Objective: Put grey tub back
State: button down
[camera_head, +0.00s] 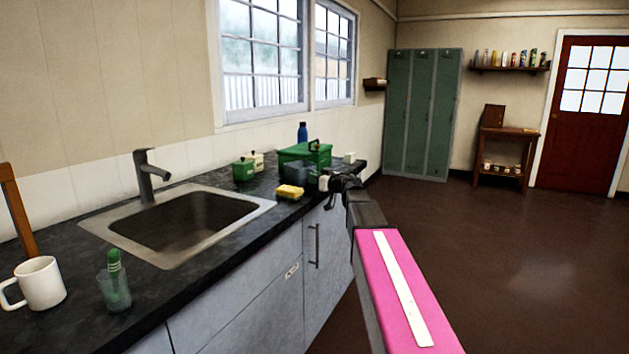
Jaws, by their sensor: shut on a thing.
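The grey tub (296,171) is a small blue-grey container at the far part of the dark counter, in front of a green box. My gripper (322,183) is at its right side, reaching in from the right over the counter's front edge. The gripper is shut on the tub, though the fingers are small and dark here and the contact is hard to make out. I cannot tell whether the tub rests on the counter or is just above it.
A yellow sponge (290,191) lies just in front of the tub. Floor at right is clear.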

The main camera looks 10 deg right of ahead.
jog(key=shift+f, duration=0.2)
jog(key=shift+f, duration=0.15)
jog(key=c, duration=1.1)
grip_release()
jog(key=shift+c, duration=0.2)
